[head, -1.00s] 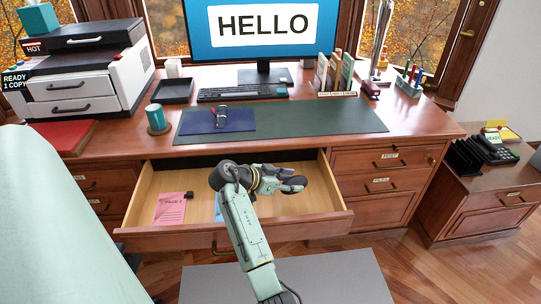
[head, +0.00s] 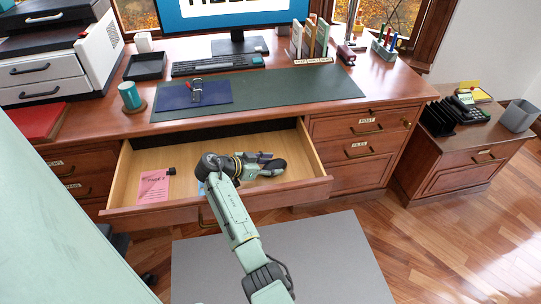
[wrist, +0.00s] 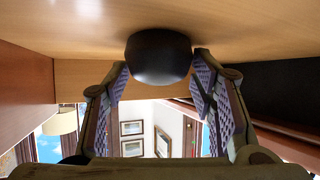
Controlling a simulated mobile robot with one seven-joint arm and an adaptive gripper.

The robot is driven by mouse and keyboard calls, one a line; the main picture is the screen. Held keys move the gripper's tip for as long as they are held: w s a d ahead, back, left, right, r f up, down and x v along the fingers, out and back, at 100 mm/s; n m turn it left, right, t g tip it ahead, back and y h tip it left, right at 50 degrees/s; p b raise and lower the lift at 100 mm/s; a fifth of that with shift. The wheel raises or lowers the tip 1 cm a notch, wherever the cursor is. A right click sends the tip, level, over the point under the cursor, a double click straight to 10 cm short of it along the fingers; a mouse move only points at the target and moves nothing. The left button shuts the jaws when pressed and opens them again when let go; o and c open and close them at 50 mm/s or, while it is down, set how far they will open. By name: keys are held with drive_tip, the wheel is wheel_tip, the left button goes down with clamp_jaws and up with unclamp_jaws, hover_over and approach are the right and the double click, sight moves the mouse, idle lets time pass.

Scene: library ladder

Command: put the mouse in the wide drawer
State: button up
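The wide drawer (head: 117,190) under the desk top is pulled open, its pale wooden floor showing. My gripper (head: 268,165) is inside the drawer outline, in its right half, pointing right. The mouse (head: 274,168) is a dark rounded thing at my fingertips. In the wrist view the mouse (wrist: 159,57) sits between the two ridged finger pads, which appear to meet its sides. The pale wooden drawer floor is close behind the mouse there; whether they touch is unclear. My wrist and fingers hide part of the drawer floor in the head view.
A pink paper (head: 153,186) and a small black item lie in the drawer's left half. The desk top above holds a green mat (head: 290,95), blue folder (head: 180,97), keyboard (head: 217,65) and teal mug (head: 130,96). Drawer walls surround my gripper.

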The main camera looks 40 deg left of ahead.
drive_tip(key=o, duration=0.3)
drive_tip(key=shift+r, duration=0.2)
